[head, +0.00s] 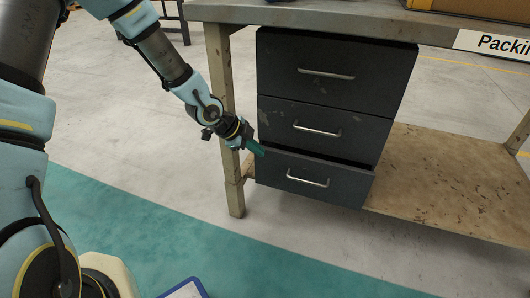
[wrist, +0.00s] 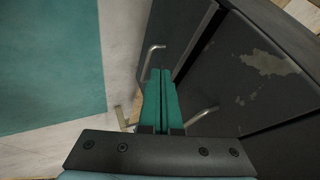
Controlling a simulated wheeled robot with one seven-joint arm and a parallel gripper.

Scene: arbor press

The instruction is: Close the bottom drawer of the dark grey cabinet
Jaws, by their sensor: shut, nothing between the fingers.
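The dark grey cabinet (head: 331,68) hangs under the workbench and has three drawers with silver bar handles. Its bottom drawer (head: 340,187) stands out a little, with a dark gap above its front; the upper two look flush. The bottom drawer's handle (head: 307,180) is in the middle of its front. My gripper (head: 257,149) is shut and empty at the upper left corner of the bottom drawer; I cannot tell whether it touches. In the wrist view the green fingers (wrist: 160,100) are together, pointing at the drawer fronts, with one handle (wrist: 151,62) just ahead.
The workbench top (head: 300,14) overhangs the cabinet. A bench leg (head: 223,120) stands just left of the cabinet, close to my gripper. A stained lower shelf (head: 450,180) extends right.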

